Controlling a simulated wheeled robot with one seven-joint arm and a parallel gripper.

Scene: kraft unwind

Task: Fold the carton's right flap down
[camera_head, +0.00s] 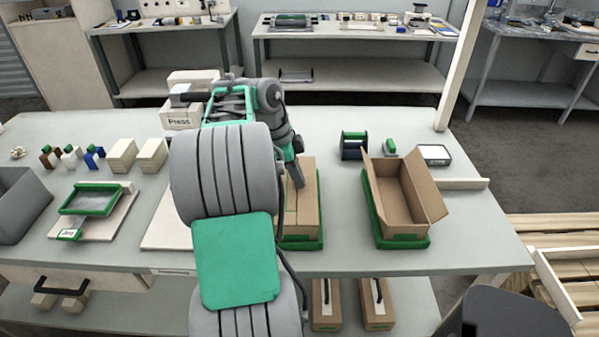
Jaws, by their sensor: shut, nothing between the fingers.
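A brown carton (306,213) stands in a green tray (301,243) at the middle of the table, partly hidden behind my arm. Its top looks mostly covered by flat cardboard, with a seam running front to back; its left side is hidden. My gripper (297,179) points down at this carton's top near its far part. Its fingers are together and empty; whether they touch the cardboard I cannot tell. A second brown carton (397,217) stands in another green tray (372,209) to the right. It is open, with flaps raised at its left and right sides.
A dark green-trimmed holder (353,146), a small green item (389,146) and a white-topped box (434,154) stand behind the right carton. A pale upright post (461,68) rises at the table's back right. A box marked "Press" (181,117) is behind my arm.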

